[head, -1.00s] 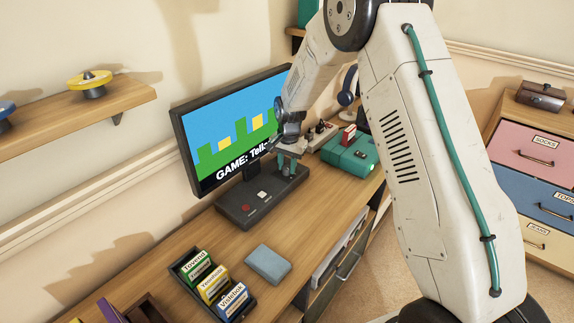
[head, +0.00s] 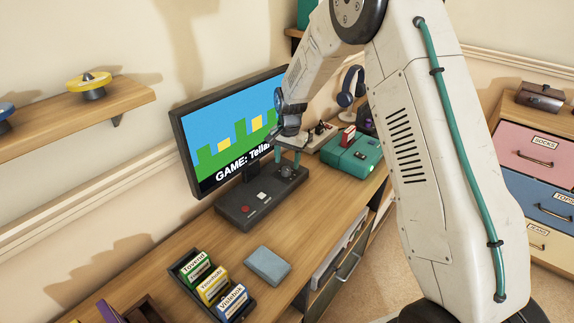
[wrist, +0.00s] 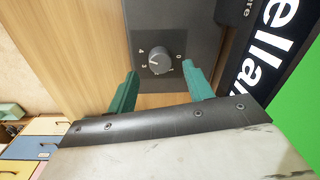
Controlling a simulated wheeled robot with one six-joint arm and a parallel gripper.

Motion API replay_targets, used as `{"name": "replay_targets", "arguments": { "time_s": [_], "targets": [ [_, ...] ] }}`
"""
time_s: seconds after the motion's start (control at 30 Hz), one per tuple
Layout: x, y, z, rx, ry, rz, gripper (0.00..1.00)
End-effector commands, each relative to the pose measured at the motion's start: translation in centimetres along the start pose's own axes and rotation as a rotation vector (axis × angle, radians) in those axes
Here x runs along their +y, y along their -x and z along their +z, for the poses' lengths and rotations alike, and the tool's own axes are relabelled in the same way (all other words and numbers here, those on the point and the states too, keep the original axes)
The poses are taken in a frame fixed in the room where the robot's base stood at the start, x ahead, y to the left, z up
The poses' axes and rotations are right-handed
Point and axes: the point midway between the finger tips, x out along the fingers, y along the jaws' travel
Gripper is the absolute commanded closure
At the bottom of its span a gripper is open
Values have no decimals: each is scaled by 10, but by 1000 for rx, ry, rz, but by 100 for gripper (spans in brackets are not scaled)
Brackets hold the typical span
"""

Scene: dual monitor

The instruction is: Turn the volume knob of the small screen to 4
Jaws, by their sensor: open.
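The small screen (head: 228,130) stands on a dark base (head: 240,212) and shows a game picture. The round grey volume knob (head: 287,171) is at the right end of that base. In the wrist view the knob (wrist: 153,62) is upper centre, with marks 4 and 3 on its left and 0 and 1 on its right. In the head view my gripper (head: 287,156) is just above the knob.
A teal console (head: 352,152) and a grey device (head: 318,137) lie right of the base. A cartridge holder (head: 212,288) and a blue-grey box (head: 268,265) are in front. A red button (head: 245,209) and a white button (head: 262,196) sit on the base.

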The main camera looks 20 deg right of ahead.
Motion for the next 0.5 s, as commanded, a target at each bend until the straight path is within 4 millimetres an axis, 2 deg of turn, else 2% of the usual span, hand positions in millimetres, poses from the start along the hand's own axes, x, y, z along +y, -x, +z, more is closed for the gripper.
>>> {"name": "replay_targets", "arguments": {
  "time_s": [0.03,0.2,0.33,0.5],
  "targets": [
    [0,11,-1,2,0,-2,49],
    [0,36,-1,2,-1,-2,49],
    [0,46,-1,1,-1,-1,49],
    [0,49,-1,1,-1,0,49]
  ]
}}
